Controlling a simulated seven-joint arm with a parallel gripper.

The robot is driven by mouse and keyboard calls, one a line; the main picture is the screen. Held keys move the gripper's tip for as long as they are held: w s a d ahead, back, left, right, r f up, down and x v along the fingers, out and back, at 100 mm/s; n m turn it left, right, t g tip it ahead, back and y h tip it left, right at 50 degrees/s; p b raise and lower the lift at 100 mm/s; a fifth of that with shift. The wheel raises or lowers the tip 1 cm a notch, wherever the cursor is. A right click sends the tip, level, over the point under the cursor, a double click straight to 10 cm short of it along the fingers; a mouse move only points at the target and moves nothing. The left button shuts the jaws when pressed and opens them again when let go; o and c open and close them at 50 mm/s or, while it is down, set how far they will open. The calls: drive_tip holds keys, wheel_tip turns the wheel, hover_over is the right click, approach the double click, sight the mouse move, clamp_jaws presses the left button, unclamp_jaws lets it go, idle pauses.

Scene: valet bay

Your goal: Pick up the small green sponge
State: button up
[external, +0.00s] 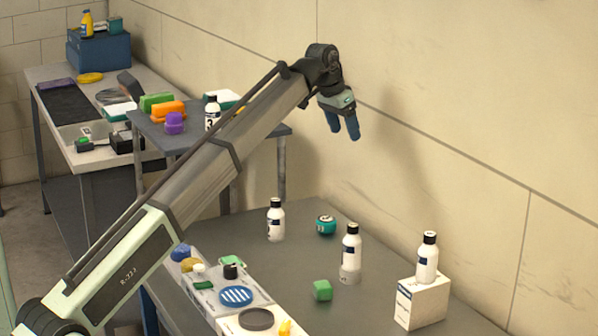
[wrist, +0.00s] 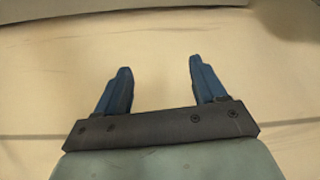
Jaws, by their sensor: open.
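A small green block (external: 322,290), which looks like the small green sponge, lies on the grey table, in front of a white bottle. A larger green block (external: 156,102) lies on the table behind, beside an orange one. My gripper (external: 345,130) is raised high near the wall, well above the table and apart from everything on it. In the wrist view its two blue fingers (wrist: 161,85) are spread apart with nothing between them. The wrist view shows only the pale wall, and no sponge.
White bottles (external: 275,220) (external: 351,250) and a teal round item (external: 326,224) stand around the small green block. A white box (external: 421,300) with a bottle on top (external: 427,258) stands at right. Containers with a blue striped disc (external: 236,295) are at left. Bare table lies between them.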

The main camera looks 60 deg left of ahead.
drive_tip(key=s+d+f+m, duration=0.15)
drive_tip(key=d+f, duration=0.25)
drive_tip(key=d, duration=1)
drive_tip(key=m+g, duration=0.4)
drive_tip(key=m, duration=1.7)
hover_over(326, 289)
wheel_tip(326, 289, down, 11)
drive_tip(key=shift+n, duration=0.25)
wheel_tip(326, 289, down, 8)
drive_tip(key=shift+w+a+r, duration=0.15)
drive_tip(key=shift+f, duration=2.6)
